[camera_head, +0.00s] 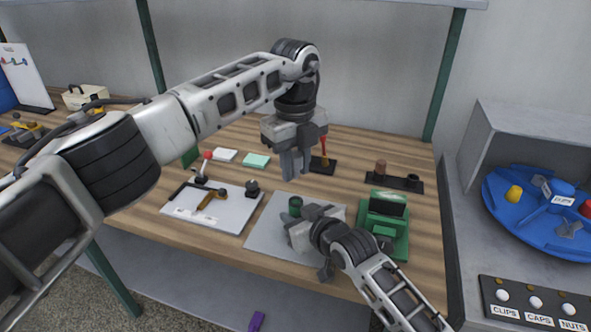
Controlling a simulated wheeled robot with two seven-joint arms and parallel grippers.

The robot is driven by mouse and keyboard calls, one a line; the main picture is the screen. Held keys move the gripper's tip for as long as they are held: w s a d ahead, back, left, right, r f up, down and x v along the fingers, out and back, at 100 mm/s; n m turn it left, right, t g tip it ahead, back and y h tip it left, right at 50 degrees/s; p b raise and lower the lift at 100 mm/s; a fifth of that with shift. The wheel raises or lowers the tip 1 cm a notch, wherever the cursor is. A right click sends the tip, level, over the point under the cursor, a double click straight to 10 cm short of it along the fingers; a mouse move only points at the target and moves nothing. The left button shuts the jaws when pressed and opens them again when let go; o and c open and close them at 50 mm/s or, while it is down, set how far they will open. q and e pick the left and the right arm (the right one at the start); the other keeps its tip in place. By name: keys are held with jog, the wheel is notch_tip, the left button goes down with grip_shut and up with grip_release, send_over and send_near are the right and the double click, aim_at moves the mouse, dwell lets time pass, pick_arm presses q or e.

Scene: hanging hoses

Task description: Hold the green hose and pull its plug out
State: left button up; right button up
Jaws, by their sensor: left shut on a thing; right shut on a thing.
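A short dark green cylinder (295,205), which looks like the green hose's end, shows at my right gripper above the grey mat. My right gripper (292,228) comes in from the lower right and is shut on the green hose; its jaws mostly hide the grip. My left gripper (294,168) points down, higher in the picture and apart from the right one. Its fingers are shut, on what seems to be the plug, but they hide it. The rest of the hose cannot be made out.
A grey mat (268,232) lies on the wooden bench under my grippers. A green machine (390,215) stands close on the right. A white board (225,213) with tools lies to the left. A red-handled tool (323,152) stands behind. A blue round tray (535,235) is far right.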

pick_arm(q)
jog(key=shift+r, duration=0.3)
pick_arm(e)
jog(key=shift+f, duration=0.1)
jog(key=o, duration=1.1)
jog(key=shift+c, duration=0.2)
